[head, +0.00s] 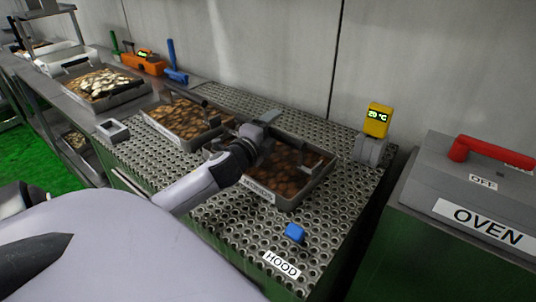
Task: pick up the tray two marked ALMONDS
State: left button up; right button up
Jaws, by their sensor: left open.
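A metal tray (290,203) of brown pieces sits on the perforated hood top. The white label (257,189) on its front wall is small and seems to read ALMONDS. My left gripper (262,127) is open over the left end of this tray, near its back left rim. The gripper and wrist hide that corner and part of the contents. I cannot tell whether the fingers touch the rim. A second tray (172,138) with similar brown pieces stands to the left on the same surface; its label is not readable. My right gripper is not in view.
A yellow 20 °C display (377,120) stands behind right. The grey oven (470,205) with its red handle is at right. Another filled tray (105,90) is farther left.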

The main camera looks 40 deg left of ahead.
pick_arm(q)
grip_shut()
jog(key=shift+f, duration=0.1)
dwell(1.2)
jog(key=shift+r, duration=0.25)
